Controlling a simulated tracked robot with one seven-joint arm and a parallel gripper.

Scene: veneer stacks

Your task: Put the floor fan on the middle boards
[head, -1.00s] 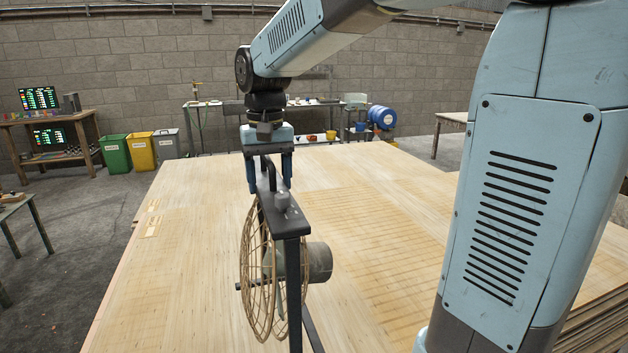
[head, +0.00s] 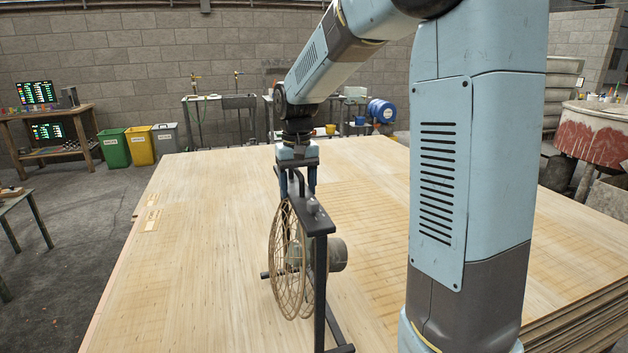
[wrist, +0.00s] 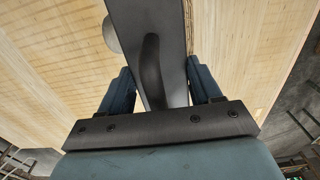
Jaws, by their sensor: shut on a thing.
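The floor fan (head: 290,262) has a round wire cage, a grey motor and a dark upright frame, and it hangs below my gripper (head: 297,188). My gripper is shut on the handle at the fan's top bar. In the wrist view, the dark bar and handle (wrist: 152,70) lie between the two blue fingers of my gripper (wrist: 162,88). The fan looks upright over the pale veneer boards (head: 210,230). Whether its feet touch the boards I cannot tell. Faint seams divide the board surface; which part is the middle is unclear.
My arm hides part of the boards on the right. Layered board edges (head: 575,325) show at lower right. A red-and-white drum-like thing (head: 600,135) stands beyond the right edge. Bins (head: 140,146) and benches stand behind. Most of the board top is bare.

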